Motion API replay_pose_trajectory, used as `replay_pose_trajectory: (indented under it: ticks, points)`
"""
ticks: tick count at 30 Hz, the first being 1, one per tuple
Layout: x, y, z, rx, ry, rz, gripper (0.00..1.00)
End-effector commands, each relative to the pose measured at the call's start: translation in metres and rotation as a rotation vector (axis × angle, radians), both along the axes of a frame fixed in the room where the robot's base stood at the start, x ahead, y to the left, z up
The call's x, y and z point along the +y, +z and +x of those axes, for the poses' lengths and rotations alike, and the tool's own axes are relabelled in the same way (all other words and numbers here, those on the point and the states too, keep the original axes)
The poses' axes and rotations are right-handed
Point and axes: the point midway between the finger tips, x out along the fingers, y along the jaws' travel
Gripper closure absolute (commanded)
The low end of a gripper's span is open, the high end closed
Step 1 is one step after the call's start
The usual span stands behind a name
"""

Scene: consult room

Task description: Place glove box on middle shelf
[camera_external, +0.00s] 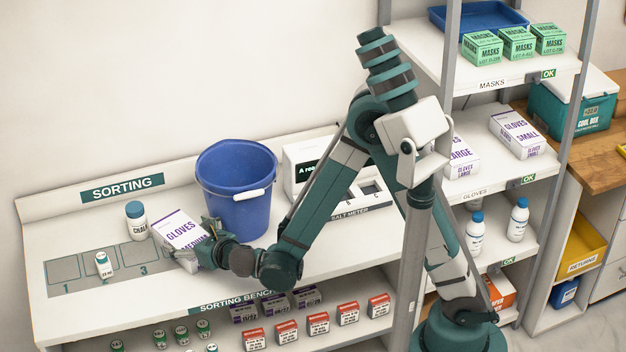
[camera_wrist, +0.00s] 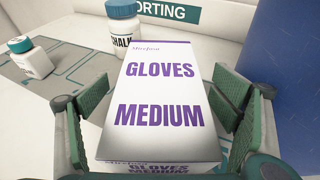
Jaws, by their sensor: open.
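The glove box (camera_external: 178,232) is white with purple "GLOVES MEDIUM" lettering and rests on the sorting bench, left of the blue bucket. The same glove box (camera_wrist: 160,95) fills the middle of the wrist view. My gripper (camera_external: 197,245) is at the box, with its open fingers on either side; in the wrist view my gripper (camera_wrist: 158,115) shows a gap at the right finger. Contact at the left finger is unclear. The middle shelf (camera_external: 508,180), labelled GLOVES, stands at the right and holds a large glove box (camera_external: 463,158) and a small glove box (camera_external: 520,136).
A blue bucket (camera_external: 235,188) stands close right of my gripper. A chalk bottle (camera_external: 136,222) and a small white bottle (camera_external: 103,265) stand to the left. A meter (camera_external: 309,160) is behind my arm. The masks shelf (camera_external: 497,76) lies above the middle one.

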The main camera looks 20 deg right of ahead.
Motion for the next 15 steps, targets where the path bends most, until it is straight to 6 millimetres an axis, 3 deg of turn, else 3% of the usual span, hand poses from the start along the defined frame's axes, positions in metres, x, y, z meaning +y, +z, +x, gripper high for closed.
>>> replay_pose_trajectory:
  ticks: [2, 10, 15]
  points:
    - [0.0000, 0.0000, -0.0001, 0.000, 0.000, 0.000, 0.13]
    - [0.0000, -0.0001, -0.0001, 0.000, 0.000, 0.000, 0.47]
    - [-0.0001, 0.0001, 0.0000, 0.000, 0.000, 0.000, 0.51]
